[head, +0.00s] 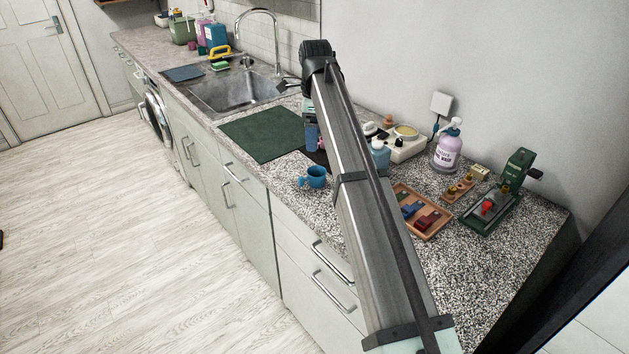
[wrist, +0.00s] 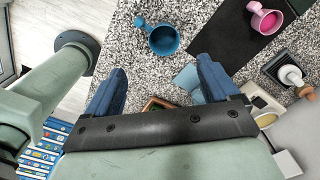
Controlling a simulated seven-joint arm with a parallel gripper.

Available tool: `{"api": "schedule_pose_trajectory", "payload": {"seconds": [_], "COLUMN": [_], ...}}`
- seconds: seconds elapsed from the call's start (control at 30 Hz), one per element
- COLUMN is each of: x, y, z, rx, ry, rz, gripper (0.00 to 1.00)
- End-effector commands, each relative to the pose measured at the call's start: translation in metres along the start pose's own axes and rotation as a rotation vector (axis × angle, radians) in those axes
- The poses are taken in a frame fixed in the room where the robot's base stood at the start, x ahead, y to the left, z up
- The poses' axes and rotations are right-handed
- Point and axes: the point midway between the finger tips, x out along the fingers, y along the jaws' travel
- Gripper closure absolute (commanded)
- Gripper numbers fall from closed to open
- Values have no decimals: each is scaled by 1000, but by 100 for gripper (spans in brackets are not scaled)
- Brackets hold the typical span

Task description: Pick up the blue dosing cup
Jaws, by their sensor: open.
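The blue dosing cup (head: 314,178) stands on the speckled counter near its front edge, left of my arm in the head view. Its handle points left there. In the wrist view the cup (wrist: 163,41) is seen from above, beyond the fingertips, with its handle toward the upper left. My gripper (wrist: 160,80) is open, with its two blue fingers spread apart and the cup clear of them. In the head view the gripper is mostly hidden behind my arm.
A pink cup (wrist: 266,18) stands on a dark mat (wrist: 232,32) near the blue cup. A light blue object (wrist: 188,77) shows between the fingers. A wooden tray (head: 433,233) with coloured pieces and a pump bottle (head: 448,150) stand right of my arm. A green mat (head: 262,136) lies left.

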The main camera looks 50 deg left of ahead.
Motion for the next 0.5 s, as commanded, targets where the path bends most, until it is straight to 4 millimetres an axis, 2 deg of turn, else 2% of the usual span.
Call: {"api": "schedule_pose_trajectory", "payload": {"seconds": [0.17, 0.33, 0.5], "x": [5, 26, 56], "y": [-3, -2, -2], "z": [-7, -7, -6], "rx": [14, 13, 13], "ry": [10, 9, 9], "rz": [-4, -3, -3], "gripper": [12, 12, 12]}}
